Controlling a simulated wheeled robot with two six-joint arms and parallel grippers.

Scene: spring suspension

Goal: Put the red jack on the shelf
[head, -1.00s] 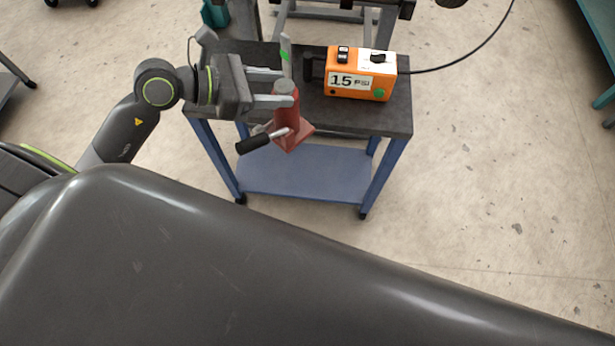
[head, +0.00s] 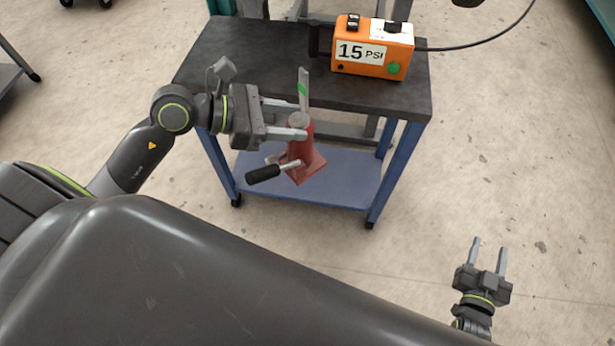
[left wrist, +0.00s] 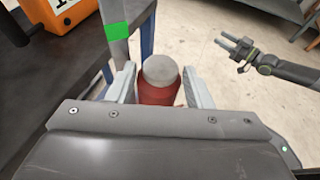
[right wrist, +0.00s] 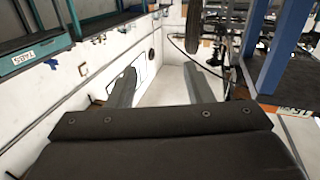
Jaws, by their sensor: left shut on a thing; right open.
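The red jack (head: 300,150) has a square red base, a grey top and a black-gripped handle. My left gripper (head: 296,118) is shut on its upper body and holds it upright in front of the cart's near edge. In the left wrist view the jack (left wrist: 158,92) sits between the two fingers. The blue lower shelf (head: 320,190) of the cart lies below and behind the jack, and its surface looks bare. My right gripper (head: 488,254) is open and empty at the lower right, away from the cart. Its spread fingers (right wrist: 160,85) show in the right wrist view.
The cart's dark top (head: 270,60) is above the shelf, with blue legs (head: 398,170) at its corners. An orange 15 PSI box (head: 372,50) stands on the top with a black cable running right. Open floor (head: 520,160) lies to the right.

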